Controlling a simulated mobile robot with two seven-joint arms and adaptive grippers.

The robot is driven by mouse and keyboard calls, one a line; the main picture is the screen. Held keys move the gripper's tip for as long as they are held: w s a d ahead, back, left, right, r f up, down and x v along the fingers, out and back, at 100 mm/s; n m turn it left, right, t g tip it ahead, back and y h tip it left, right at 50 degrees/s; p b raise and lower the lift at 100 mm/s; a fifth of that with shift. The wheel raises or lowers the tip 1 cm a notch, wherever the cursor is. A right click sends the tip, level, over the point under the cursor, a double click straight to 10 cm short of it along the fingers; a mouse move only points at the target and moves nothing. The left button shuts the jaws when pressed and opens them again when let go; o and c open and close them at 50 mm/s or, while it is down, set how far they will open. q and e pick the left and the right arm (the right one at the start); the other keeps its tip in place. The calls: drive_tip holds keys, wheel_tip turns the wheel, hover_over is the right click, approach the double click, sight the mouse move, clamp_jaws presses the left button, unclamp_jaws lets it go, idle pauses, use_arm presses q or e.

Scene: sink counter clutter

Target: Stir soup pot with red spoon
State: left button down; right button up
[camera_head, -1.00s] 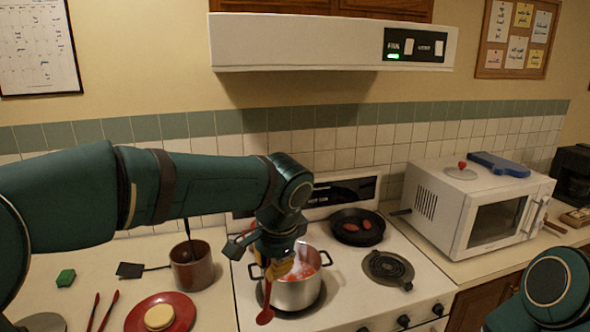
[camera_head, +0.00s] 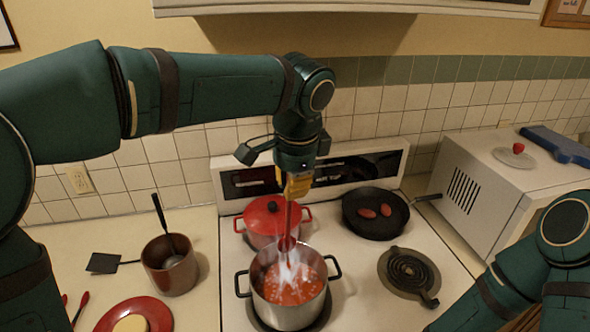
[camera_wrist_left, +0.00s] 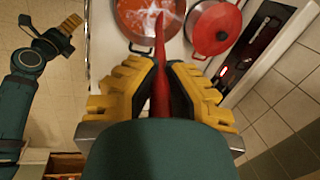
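My left gripper (camera_head: 297,188) is above the stove, its yellow fingers shut on the red spoon (camera_head: 288,240). The spoon hangs down, its lower end over the far part of the steel soup pot (camera_head: 290,315). I cannot tell whether it touches the orange-red soup (camera_head: 295,292), which steams. In the left wrist view the fingers (camera_wrist_left: 160,85) close around the spoon (camera_wrist_left: 160,50), which points towards the pot. My right gripper (camera_wrist_left: 50,28) shows at the upper left of that view, fingers spread and empty, away from the pot.
A red lidded pot (camera_head: 268,222) stands close behind the soup pot. A black pan (camera_head: 375,222) holds two red items, and a bare burner (camera_head: 410,270) is to the right. A brown pot (camera_head: 172,275) and red plate (camera_head: 150,310) are on the left counter.

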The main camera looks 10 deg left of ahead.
drive_tip(key=shift+a+f+b, duration=0.15)
drive_tip(key=shift+f+b, duration=4.5)
drive_tip(key=shift+f, duration=0.45)
use_arm(q)
drive_tip(key=shift+s+f+b, duration=0.1)
drive_tip(key=shift+f+b, duration=1.15)
drive_tip(key=shift+f, duration=7.15)
use_arm(e)
drive_tip(key=shift+s+a+f, duration=0.1)
drive_tip(key=shift+s+f, duration=0.1)
drive_tip(key=shift+f, duration=0.45)
drive_tip(key=shift+s+f, duration=0.2)
drive_tip(key=shift+f, duration=0.4)
